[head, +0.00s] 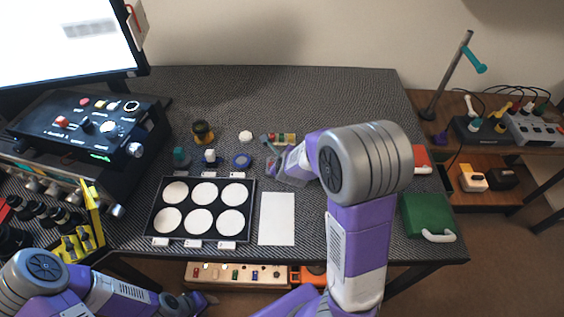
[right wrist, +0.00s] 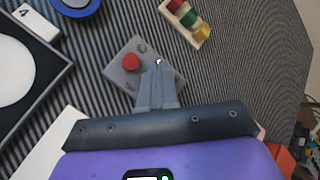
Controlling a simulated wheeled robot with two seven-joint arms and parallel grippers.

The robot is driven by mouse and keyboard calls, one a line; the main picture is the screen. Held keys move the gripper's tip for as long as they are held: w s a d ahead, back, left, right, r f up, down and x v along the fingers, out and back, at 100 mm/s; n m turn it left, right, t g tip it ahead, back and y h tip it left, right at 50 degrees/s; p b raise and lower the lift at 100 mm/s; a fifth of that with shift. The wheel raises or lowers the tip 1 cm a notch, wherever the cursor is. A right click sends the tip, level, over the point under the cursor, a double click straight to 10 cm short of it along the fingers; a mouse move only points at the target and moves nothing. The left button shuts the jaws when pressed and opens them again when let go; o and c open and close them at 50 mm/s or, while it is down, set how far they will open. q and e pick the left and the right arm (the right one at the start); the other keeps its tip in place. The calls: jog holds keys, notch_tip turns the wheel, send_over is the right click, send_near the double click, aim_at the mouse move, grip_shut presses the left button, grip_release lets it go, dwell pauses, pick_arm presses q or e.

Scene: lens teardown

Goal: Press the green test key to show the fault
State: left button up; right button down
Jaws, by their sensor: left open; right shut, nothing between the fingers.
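A small grey box (right wrist: 113,72) with a red round button (right wrist: 131,63) and a small grey knob lies on the mat in the right wrist view. My right gripper (right wrist: 158,68) is shut and empty, its fingertips over the right side of this box. Whether they touch it I cannot tell. No green key shows on the box; the fingers cover part of it. In the head view my right gripper (head: 279,171) is partly hidden by its own arm. My left gripper (head: 207,301) is open and empty at the bottom left, below the table's front edge.
A black tray with white discs (head: 249,206), a white sheet (head: 277,219) and a blue ring (head: 241,160) lie nearby. A wooden rack (right wrist: 183,18) holds red, green and yellow pieces. A control console (head: 80,125) stands left, a green case (head: 428,214) right. The mat's back is clear.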

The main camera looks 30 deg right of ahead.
jog(key=shift+r, duration=0.25)
notch_tip(320, 180, up, 5)
jog(key=p, duration=0.5)
dwell(0.3)
jog(key=shift+f, duration=0.1)
dwell(0.5)
